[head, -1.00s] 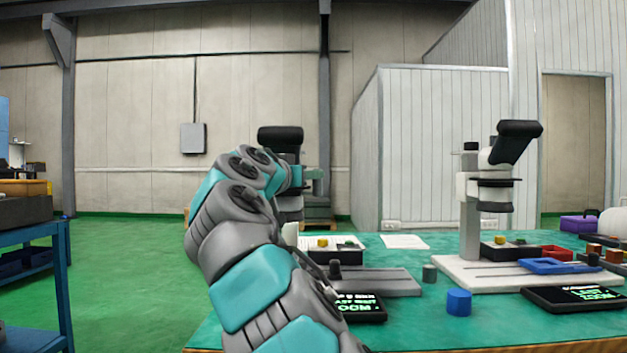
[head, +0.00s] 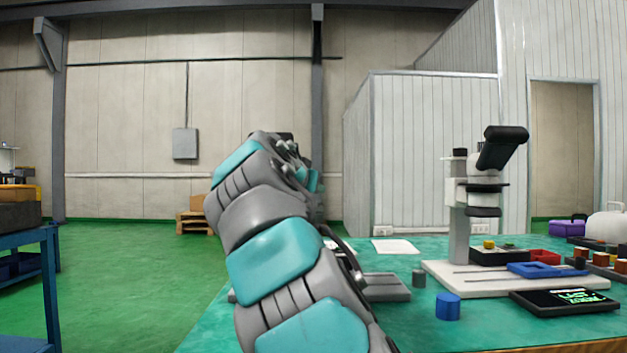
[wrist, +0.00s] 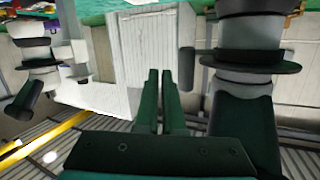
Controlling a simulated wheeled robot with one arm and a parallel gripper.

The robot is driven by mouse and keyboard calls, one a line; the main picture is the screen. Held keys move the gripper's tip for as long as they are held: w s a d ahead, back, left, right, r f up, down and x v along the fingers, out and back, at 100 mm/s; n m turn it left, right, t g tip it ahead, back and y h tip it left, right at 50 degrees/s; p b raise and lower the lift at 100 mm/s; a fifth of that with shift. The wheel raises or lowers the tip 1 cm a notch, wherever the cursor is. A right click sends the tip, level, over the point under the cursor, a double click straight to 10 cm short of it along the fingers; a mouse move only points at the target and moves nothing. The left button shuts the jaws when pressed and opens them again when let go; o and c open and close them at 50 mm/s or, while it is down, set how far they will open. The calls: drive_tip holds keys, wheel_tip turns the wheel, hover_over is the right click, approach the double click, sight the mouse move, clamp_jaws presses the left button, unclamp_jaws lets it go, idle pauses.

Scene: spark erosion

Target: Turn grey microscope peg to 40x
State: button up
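The grey microscope is mostly hidden behind my arm in the head view; the right end of its grey base (head: 388,287) shows. In the wrist view, which looks upside down, a microscope with a dark round plate (wrist: 250,62) stands close on the right. A dark stub (wrist: 187,68), which may be its peg, sticks out just right of my fingers. My gripper (wrist: 159,72) has two green fingers close together with a narrow gap and nothing between them. They look apart from the stub, but depth is unclear. No zoom reading of the grey microscope shows.
A white microscope (head: 460,220) stands right on the green table (head: 400,325), with a display (head: 565,301) in front. A blue tray (head: 546,269) and small blocks lie right. Floor left is open.

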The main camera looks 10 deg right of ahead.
drive_tip(key=d+f+y, duration=0.1)
drive_tip(key=y, duration=0.1)
drive_tip(key=w+d+f+y, duration=0.1)
drive_tip(key=d+y, duration=0.1)
drive_tip(key=d+f+g+y+p, duration=0.1)
drive_tip(key=shift+w+d+f+m+y, duration=0.1)
drive_tip(key=shift+w+d+m+y, duration=0.1)
drive_tip(key=shift+w+m+y, duration=0.15)
clamp_jaws()
drive_tip(key=d+r+m+t+y+p, duration=0.2)
drive_tip(key=d+r+y, duration=0.3)
drive_tip(key=y, duration=0.8)
drive_tip(key=d+p+x, duration=0.1)
drive_tip(key=x, duration=0.8)
drive_tip(key=shift+m, duration=0.25)
drive_tip(key=s+a, duration=0.1)
drive_tip(key=s+a+f, duration=0.1)
drive_tip(key=shift+s+a+b, duration=0.3)
drive_tip(key=shift+s+a, duration=0.05)
drive_tip(key=shift+a, duration=0.05)
